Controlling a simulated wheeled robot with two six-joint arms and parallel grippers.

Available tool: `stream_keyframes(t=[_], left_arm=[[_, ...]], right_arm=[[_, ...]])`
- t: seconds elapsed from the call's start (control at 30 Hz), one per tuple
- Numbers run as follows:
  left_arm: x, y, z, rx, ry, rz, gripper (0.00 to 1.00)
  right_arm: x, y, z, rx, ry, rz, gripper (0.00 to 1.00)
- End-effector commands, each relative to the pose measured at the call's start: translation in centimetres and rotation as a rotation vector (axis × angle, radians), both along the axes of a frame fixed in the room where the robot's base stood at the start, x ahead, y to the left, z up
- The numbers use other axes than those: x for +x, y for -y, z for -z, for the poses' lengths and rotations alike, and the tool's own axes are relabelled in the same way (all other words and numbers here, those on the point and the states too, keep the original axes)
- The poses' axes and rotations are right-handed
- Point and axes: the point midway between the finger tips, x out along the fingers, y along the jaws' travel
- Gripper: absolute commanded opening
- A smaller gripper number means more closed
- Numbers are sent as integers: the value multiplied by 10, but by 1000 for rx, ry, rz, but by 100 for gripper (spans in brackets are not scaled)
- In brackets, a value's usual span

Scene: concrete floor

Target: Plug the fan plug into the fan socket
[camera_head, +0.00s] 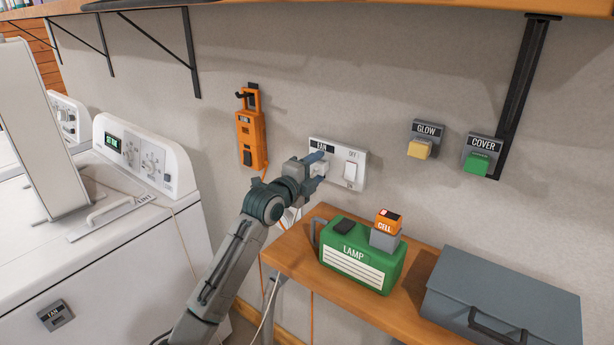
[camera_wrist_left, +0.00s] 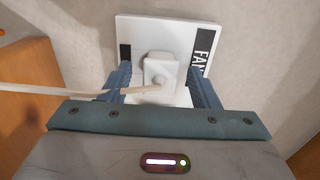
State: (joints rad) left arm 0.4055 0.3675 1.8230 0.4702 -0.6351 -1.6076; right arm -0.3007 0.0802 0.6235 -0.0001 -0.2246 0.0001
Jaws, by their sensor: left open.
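The white fan plug (camera_wrist_left: 160,72) is at the white wall plate with the FAN label, which is the fan socket (camera_wrist_left: 146,28). It looks flush against the plate, though its pins are hidden. A pale cord runs from the plug to the left in the left wrist view. My left gripper (camera_wrist_left: 159,80) is open, with one blue-grey finger on each side of the plug. In the head view the left gripper (camera_head: 314,169) reaches the left half of the fan socket (camera_head: 351,185), and the plug (camera_head: 319,169) shows between its fingers. My right gripper is not in view.
A wooden shelf below holds a green LAMP box (camera_head: 362,253), an orange CELL block (camera_head: 388,222) and a grey case (camera_head: 505,295). An orange device (camera_head: 250,140) hangs left of the socket. GLOW (camera_head: 425,140) and COVER (camera_head: 480,155) switches are to the right. White machines (camera_head: 145,150) stand at left.

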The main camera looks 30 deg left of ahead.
Motion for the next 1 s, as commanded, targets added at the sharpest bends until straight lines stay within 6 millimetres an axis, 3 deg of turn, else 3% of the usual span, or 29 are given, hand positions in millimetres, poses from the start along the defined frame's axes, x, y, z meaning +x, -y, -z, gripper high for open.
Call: stream_keyframes(t=[0.3,0.5,0.7,1.0], left_arm=[[-60,-9,5,7,0,0,56],[-90,-13,3,5,-1,0,56],[-102,-14,2,2,-1,0,56],[-103,-15,1,0,0,0,56]], right_arm=[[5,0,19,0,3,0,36],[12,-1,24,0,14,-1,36],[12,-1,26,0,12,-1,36],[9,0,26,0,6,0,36]])
